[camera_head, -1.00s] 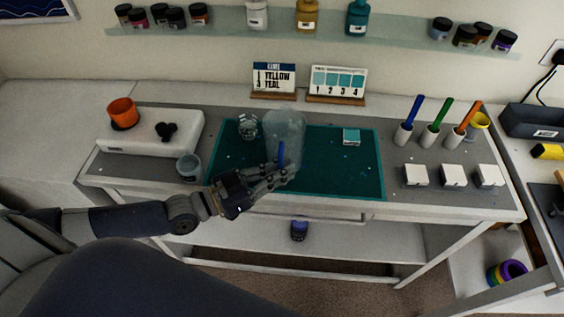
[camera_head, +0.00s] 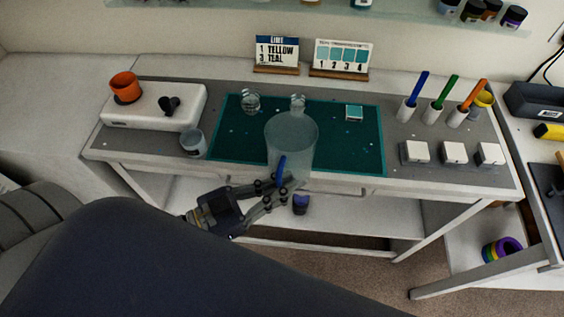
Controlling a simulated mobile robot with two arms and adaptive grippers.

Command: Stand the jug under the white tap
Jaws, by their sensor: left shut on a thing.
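The jug (camera_head: 292,140) is a large translucent cylinder with a blue strip (camera_head: 281,167) at its lower front. My left gripper (camera_head: 283,186) is shut on the jug low at its near side, with dark fingers around the blue strip. The jug is upright and overlaps the near edge of the teal mat (camera_head: 235,150) and the table's front edge. It looks held clear of the table. The white tap cannot be made out now; the wall shelf is mostly cut off at the top. My right gripper is out of view.
Cards (camera_head: 342,58), coloured pens (camera_head: 439,115) and white blocks (camera_head: 453,153) surround the mat.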

